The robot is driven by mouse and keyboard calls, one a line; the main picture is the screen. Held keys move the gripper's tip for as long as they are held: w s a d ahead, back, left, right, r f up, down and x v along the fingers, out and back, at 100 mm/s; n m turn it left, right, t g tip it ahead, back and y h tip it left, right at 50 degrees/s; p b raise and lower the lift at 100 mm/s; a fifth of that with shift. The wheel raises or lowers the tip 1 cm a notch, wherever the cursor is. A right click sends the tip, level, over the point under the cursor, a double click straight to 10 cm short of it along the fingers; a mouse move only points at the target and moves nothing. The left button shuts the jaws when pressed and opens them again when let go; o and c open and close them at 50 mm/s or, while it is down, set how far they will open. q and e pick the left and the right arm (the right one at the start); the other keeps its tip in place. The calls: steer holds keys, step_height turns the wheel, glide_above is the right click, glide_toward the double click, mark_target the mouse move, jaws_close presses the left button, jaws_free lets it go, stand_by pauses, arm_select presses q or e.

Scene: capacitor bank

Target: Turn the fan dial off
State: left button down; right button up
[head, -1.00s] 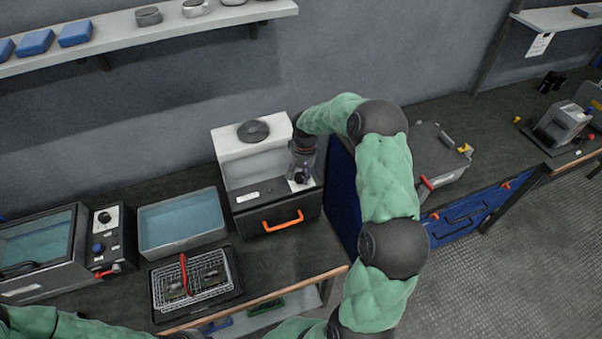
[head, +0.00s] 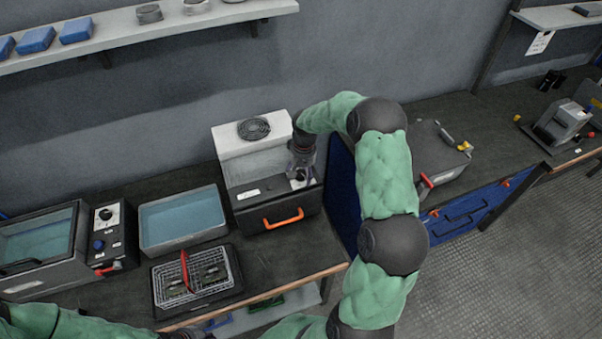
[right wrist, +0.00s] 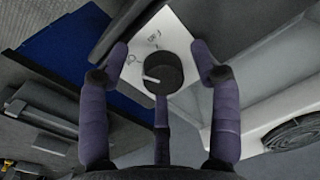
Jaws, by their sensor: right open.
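The fan dial (right wrist: 163,74) is a round black knob with a white pointer line, on a white label plate at the front right of the fume box (head: 262,206). In the right wrist view its pointer aims left, below the printed marks. My right gripper (right wrist: 161,60) is open, its fingers spread around the dial; I cannot tell if they touch it. In the head view my right gripper (head: 299,178) reaches down over the dial and partly hides it. The fan (head: 254,129) sits on the box top, its ring pattern clear. My left gripper's fingers are not shown.
A water tank (head: 182,220) and a wire basket (head: 195,276) with a red handle stand left of the box. Further left is a lidded machine (head: 42,250) with knobs. A blue panel (head: 342,185) stands right of the box, beside a grey case (head: 440,158).

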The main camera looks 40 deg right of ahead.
mark_target(300, 173)
steer(key=shift+d+r, duration=0.1)
steer(key=shift+w+r, duration=0.1)
steer(key=shift+r, duration=0.15)
step_height(300, 173, up, 11)
steer(key=shift+s+d+r, duration=0.15)
steer(key=shift+s+d, duration=0.1)
steer(key=f+m+b, duration=0.1)
steer(key=f+b, duration=0.2)
steer(key=f, duration=0.1)
steer(key=f+m+b, duration=0.1)
steer(key=f+b, duration=0.3)
steer(key=w+f+m+b, duration=0.1)
steer(key=f+b, duration=0.2)
steer(key=f, duration=0.1)
steer(key=shift+a+m+h, duration=0.15)
steer(key=shift+m+h, duration=0.15)
steer(key=shift+h, duration=0.1)
steer(key=shift+c, duration=0.2)
